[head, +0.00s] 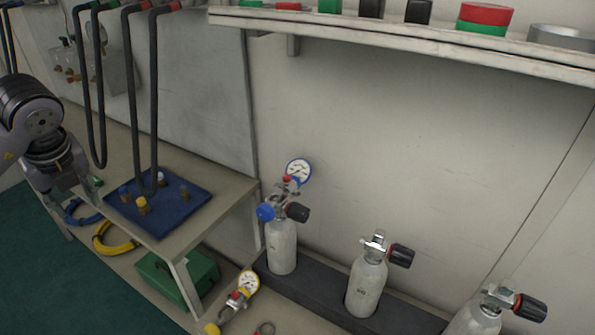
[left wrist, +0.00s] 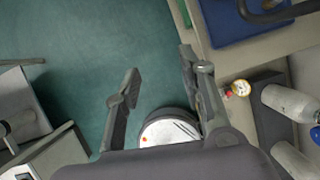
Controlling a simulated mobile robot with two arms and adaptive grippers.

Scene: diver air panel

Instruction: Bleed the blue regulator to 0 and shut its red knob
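The blue regulator (head: 291,194) is mounted on the left grey cylinder (head: 282,248) in the head view. It has a blue-rimmed gauge (head: 299,171), a small red knob (head: 287,179) and a large blue knob (head: 266,212). A black handwheel (head: 298,212) is at its right. The needle is too small to read. In the left wrist view the blue knob (left wrist: 315,134) shows at the right edge. My left gripper (left wrist: 160,75) is open and empty, well left of the regulator and over the floor beside the bench. My right gripper is not in view.
A yellow regulator (head: 241,291) lies low in front of the cylinders. Two more cylinders (head: 366,285) (head: 478,318) stand to the right. A bench (head: 226,184) with a blue mat (head: 190,213) and hanging black hoses is at left. A shelf (head: 400,35) overhangs the wall.

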